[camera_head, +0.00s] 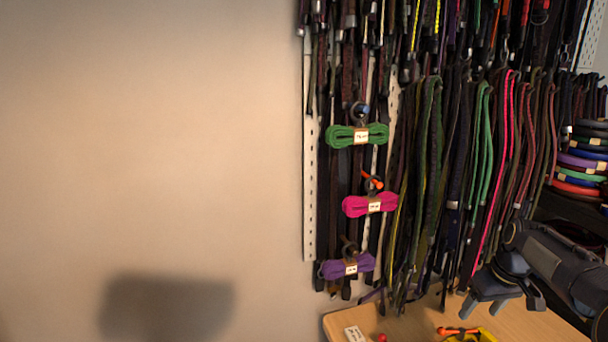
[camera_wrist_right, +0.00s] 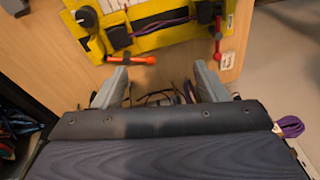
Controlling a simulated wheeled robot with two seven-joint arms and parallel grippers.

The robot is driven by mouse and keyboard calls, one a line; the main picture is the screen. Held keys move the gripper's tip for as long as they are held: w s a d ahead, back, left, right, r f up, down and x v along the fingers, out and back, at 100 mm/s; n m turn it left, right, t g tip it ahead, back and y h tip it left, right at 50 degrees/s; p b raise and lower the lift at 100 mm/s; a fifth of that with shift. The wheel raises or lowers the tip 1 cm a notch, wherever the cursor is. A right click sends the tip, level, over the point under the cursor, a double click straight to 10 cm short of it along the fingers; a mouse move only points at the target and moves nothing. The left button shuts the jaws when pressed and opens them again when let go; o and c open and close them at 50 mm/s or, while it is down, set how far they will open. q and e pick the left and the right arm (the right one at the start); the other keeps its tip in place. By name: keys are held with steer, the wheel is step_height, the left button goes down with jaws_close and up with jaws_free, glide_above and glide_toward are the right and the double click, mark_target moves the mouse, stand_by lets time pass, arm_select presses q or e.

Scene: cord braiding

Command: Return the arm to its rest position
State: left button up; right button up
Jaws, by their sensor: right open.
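My right gripper (camera_head: 508,296) is at the lower right of the head view, above the wooden table (camera_head: 400,310). Its fingers are apart and nothing is between them. My left gripper is in neither view.
Green (camera_head: 357,135), pink (camera_head: 370,204) and purple (camera_head: 347,266) cord bundles hang on the left of a rack dense with hanging cords (camera_head: 430,150). Stacked coloured spools (camera_head: 582,165) stand at the far right. The wall (camera_head: 150,130) to the left is bare.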

steer(key=s+a+r+m+t+y, duration=0.1)
steer(key=s+a+r, duration=0.55)
steer(key=s, duration=0.35)
steer(key=s+a+f+m+t, duration=0.1)
steer(key=s+a+f, duration=0.2)
steer(key=s+a, duration=0.4)
steer(key=s+a+f+m+t+y, duration=0.1)
steer(key=s+a+f, duration=0.2)
steer(key=s, duration=0.9)
steer(key=a, duration=0.3)
steer(key=shift+s+a+t, duration=0.25)
steer(key=shift+a+t, duration=0.05)
steer(key=shift+a, duration=0.1)
